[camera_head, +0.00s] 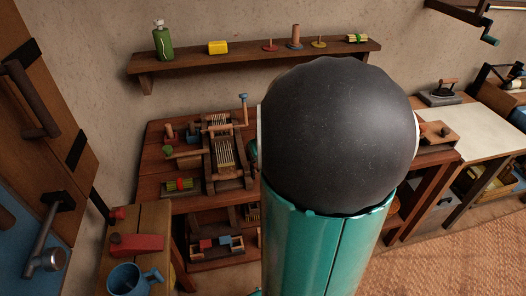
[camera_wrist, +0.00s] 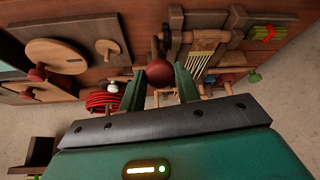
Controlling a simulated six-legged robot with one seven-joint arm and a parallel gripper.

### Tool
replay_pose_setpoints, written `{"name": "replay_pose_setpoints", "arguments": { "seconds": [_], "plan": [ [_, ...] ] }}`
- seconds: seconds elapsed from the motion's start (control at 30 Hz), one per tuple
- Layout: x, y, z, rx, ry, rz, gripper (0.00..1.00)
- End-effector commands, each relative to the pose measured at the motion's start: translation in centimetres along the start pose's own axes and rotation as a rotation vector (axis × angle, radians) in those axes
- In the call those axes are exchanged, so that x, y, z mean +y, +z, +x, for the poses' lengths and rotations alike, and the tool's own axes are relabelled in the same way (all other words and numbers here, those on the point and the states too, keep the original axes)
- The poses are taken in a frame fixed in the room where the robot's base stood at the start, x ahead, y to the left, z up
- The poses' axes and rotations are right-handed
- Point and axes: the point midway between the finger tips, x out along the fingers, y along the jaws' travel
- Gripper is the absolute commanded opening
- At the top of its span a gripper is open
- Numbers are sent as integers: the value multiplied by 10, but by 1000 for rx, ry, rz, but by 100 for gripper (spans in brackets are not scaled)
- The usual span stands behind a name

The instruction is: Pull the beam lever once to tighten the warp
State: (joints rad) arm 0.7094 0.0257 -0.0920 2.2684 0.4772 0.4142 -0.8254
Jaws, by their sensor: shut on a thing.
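A small wooden loom (camera_head: 222,150) with pale warp threads stands on the brown table at centre left in the head view. Its frame and threads also show at the top of the wrist view (camera_wrist: 204,42). A dark red round knob (camera_wrist: 159,72) sits beside the loom frame, on what looks like the beam lever; most of the lever is hidden. My gripper (camera_wrist: 160,78) is shut on this knob, with one green finger on each side. In the head view my dark arm joint and green link hide nearly all of my gripper and the loom's right side.
A blue-topped crank (camera_head: 243,98) rises from the loom. A red and green bundle (camera_head: 183,185) lies at its left. In the wrist view, a round wooden disc (camera_wrist: 58,57) and a red coil (camera_wrist: 101,102) lie left of my fingers. A wall shelf (camera_head: 260,63) is behind.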

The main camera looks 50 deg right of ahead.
Motion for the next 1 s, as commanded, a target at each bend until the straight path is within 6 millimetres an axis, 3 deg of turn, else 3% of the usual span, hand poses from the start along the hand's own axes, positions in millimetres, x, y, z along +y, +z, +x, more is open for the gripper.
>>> {"name": "replay_pose_setpoints", "arguments": {
  "seconds": [0.03,0.4,0.43,0.53,0.83,1.0],
  "plan": [
    [-3,9,3,-20,-10,3,0],
    [-2,10,4,-23,-11,3,0],
    [-2,10,4,-24,-11,3,36],
    [-2,10,4,-21,-10,3,54],
    [-2,6,1,-13,-7,1,54],
    [-1,5,-13,-9,-6,1,54]
  ]
}}
